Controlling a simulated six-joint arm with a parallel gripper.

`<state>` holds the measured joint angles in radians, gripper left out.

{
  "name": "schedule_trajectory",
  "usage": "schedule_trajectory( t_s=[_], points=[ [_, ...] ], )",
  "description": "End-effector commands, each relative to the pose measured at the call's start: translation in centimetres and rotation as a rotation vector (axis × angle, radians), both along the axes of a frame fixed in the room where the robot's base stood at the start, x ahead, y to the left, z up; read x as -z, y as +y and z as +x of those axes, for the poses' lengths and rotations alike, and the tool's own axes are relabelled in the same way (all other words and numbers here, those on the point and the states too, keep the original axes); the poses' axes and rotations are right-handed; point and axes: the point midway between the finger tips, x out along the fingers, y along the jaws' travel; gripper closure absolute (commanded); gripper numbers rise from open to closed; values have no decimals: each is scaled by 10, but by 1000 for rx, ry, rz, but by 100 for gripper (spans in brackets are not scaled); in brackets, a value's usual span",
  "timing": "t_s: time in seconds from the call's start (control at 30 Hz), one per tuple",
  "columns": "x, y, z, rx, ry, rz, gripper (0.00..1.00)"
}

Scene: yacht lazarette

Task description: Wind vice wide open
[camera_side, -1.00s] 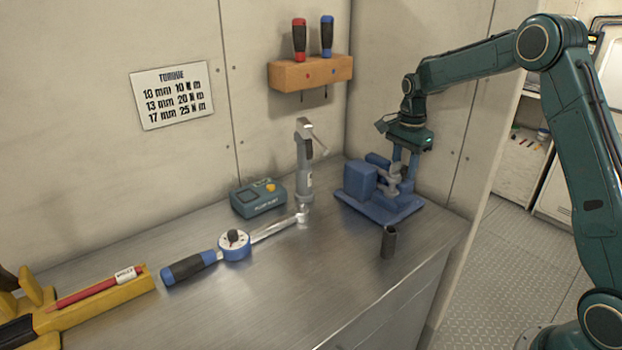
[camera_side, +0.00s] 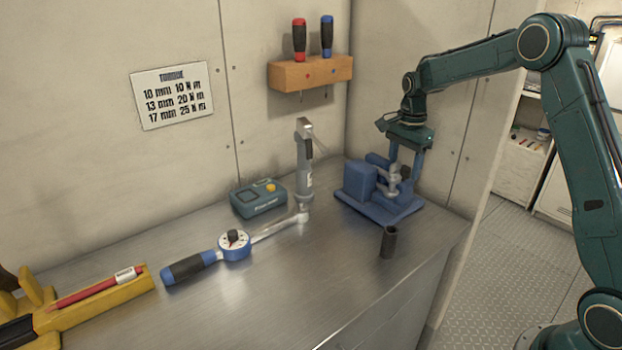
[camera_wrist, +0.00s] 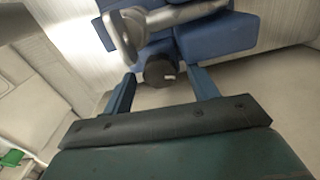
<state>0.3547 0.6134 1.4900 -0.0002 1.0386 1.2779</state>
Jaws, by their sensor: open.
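The blue vice (camera_side: 363,187) stands at the right end of the steel bench, near the wall corner. Its grey metal handle part (camera_side: 390,182) faces right, below my gripper. My gripper (camera_side: 405,178) points down over the vice, with its fingers apart. In the wrist view, the blue vice (camera_wrist: 215,35) and a grey metal bar (camera_wrist: 165,20) fill the top. A dark round knob (camera_wrist: 160,71) lies between the tips of my open gripper (camera_wrist: 163,82), with gaps on both sides. I cannot tell how far apart the vice jaws are.
A dark socket (camera_side: 388,242) stands in front of the vice. A grey upright tool (camera_side: 304,170), a teal box (camera_side: 258,199) and a torque wrench (camera_side: 234,245) are to the left. A wooden screwdriver rack (camera_side: 310,73) hangs above. The front middle of the bench is clear.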

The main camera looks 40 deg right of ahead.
Motion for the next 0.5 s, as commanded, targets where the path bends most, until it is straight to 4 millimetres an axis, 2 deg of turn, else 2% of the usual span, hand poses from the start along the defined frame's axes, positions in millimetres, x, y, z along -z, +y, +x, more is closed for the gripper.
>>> schedule_trajectory(
  t_s=[0.27,0.5],
  points=[
    [-27,0,0,0,-4,-1,41],
    [-66,0,1,0,-5,-2,41]
  ],
)
